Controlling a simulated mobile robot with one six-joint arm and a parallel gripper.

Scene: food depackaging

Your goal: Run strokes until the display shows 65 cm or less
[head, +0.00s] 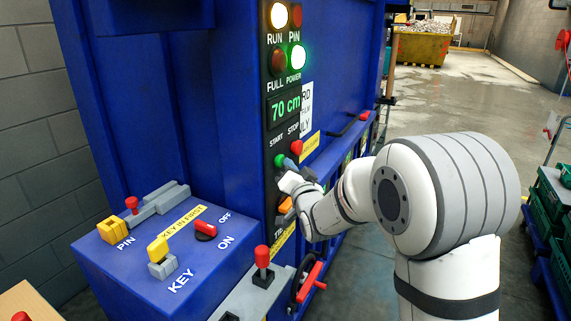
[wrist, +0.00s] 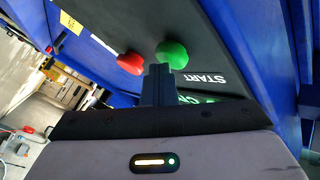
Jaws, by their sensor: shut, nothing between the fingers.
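The display (head: 285,107) on the blue machine's dark panel reads 70 cm in green. The RUN lamp (head: 278,15) glows yellowish white and the POWER lamp (head: 298,57) glows green. The PIN and FULL lamps look unlit. The green START button (head: 279,160) and red STOP button (head: 296,147) sit below the display. My gripper (head: 291,164) is shut and empty, with its tips close by START. In the wrist view, the shut fingers (wrist: 157,72) point at the green START button (wrist: 172,54), and the red STOP button (wrist: 130,63) is to its left. I cannot tell whether the tips touch START.
A blue box with a yellow key (head: 158,249), a red switch (head: 205,230) and a yellow pin block (head: 112,229) juts out at lower left. A red-knobbed lever (head: 262,262) stands beside it. Green crates (head: 550,200) are at right. Open floor lies behind my arm.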

